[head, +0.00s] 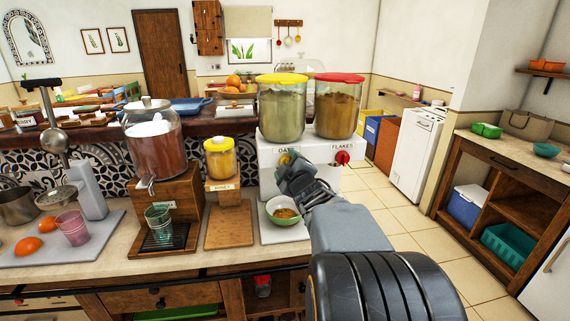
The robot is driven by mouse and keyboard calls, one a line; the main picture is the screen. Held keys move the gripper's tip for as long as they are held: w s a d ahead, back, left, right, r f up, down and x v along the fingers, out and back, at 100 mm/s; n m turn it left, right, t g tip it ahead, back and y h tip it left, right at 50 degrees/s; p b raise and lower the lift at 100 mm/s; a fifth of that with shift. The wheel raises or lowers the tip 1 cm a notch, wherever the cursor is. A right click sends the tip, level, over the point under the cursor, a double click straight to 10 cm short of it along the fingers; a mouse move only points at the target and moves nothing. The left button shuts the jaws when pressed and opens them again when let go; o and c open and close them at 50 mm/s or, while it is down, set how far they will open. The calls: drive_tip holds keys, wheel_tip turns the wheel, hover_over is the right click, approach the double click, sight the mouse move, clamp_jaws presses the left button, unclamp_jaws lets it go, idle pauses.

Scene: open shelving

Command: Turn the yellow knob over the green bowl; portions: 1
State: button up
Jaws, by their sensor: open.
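The white dispenser (268,148) stands on the counter with two clear hoppers. The yellow-lidded hopper (281,112) is above a label that reads as oats, and the red-lidded hopper (337,110) is above a flakes label. The yellow knob (284,158) is on the front below the oats label, mostly hidden by my gripper. My gripper (288,164) is open in front of the yellow knob; I cannot tell whether it touches it. The red knob (342,158) is to its right. The green bowl (272,217) sits below my gripper, with some brownish food in it.
A wooden stand with a juice-like jar (154,145) and a glass (158,222) is to the left. A small yellow jar (220,160) stands on a wooden block between it and the dispenser. A pale board (80,236) with tomatoes is farther left.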

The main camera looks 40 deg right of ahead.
drive_tip(key=shift+d, duration=0.15)
drive_tip(key=shift+c, duration=0.4)
drive_tip(key=c, duration=0.8)
drive_tip(key=shift+c, duration=0.2)
drive_tip(key=shift+m+h+b, duration=0.5)
drive_tip(key=shift+m+b, duration=0.8)
drive_tip(key=shift+m, duration=1.9)
drive_tip(key=shift+m+h+b, duration=0.5)
drive_tip(key=shift+m+b, duration=0.75)
drive_tip(key=shift+m, duration=1.95)
drive_tip(key=shift+m+h+b, duration=0.5)
drive_tip(key=shift+m+b, duration=0.8)
drive_tip(key=shift+m, duration=1.9)
